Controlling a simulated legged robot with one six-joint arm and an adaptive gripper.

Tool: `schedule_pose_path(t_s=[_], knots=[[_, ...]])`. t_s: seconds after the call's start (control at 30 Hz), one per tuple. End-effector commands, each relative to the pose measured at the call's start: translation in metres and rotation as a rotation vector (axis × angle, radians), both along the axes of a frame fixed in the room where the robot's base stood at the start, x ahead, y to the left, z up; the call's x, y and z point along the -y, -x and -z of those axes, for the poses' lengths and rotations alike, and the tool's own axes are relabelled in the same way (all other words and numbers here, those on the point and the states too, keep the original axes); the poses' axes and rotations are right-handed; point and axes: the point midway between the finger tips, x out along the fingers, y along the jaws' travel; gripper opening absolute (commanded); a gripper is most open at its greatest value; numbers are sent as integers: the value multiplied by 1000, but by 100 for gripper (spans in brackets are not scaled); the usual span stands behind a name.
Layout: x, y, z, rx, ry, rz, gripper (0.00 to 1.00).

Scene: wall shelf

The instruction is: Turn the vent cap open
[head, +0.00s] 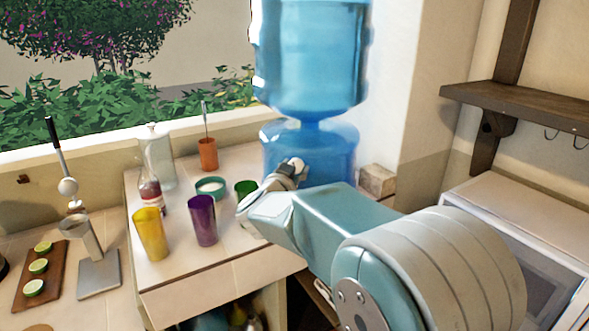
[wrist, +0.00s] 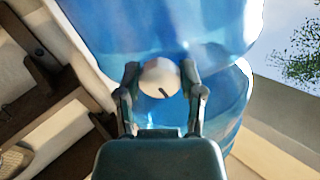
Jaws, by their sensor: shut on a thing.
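The vent cap (wrist: 159,78) is a round white knob with a dark slot line, which runs at a slant in the wrist view. It sits on the blue water bottle (wrist: 150,25). My gripper (wrist: 160,85) has one finger on each side of the cap and is shut on it. In the head view, my gripper (head: 295,165) reaches the front of the lower part of the large blue water jug (head: 312,50). The white cap (head: 300,165) shows small at its tip, partly hidden by the fingers.
On the tiled counter left of my arm stand a purple cup (head: 202,220), a yellow cup (head: 150,234), an orange cup (head: 208,154), a green cup (head: 245,188) and a glass bottle (head: 157,157). A wooden shelf (head: 520,105) is on the right wall.

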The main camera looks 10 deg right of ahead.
Motion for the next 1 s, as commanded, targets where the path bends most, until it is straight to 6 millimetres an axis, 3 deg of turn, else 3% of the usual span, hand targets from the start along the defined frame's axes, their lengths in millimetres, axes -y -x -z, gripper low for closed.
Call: schedule_pose_path(t_s=[0.17, 0.2, 0.27, 0.3, 0.73, 1.0], knots=[[-1, 0, -1, 1, 2, -3, 2], [-1, 0, -1, 1, 2, -3, 54], [-1, 0, -1, 1, 2, -3, 81], [-1, 0, -1, 1, 2, -3, 85], [-2, 3, -1, 1, 2, -2, 85], [-27, 42, -2, 2, 1, -5, 85]])
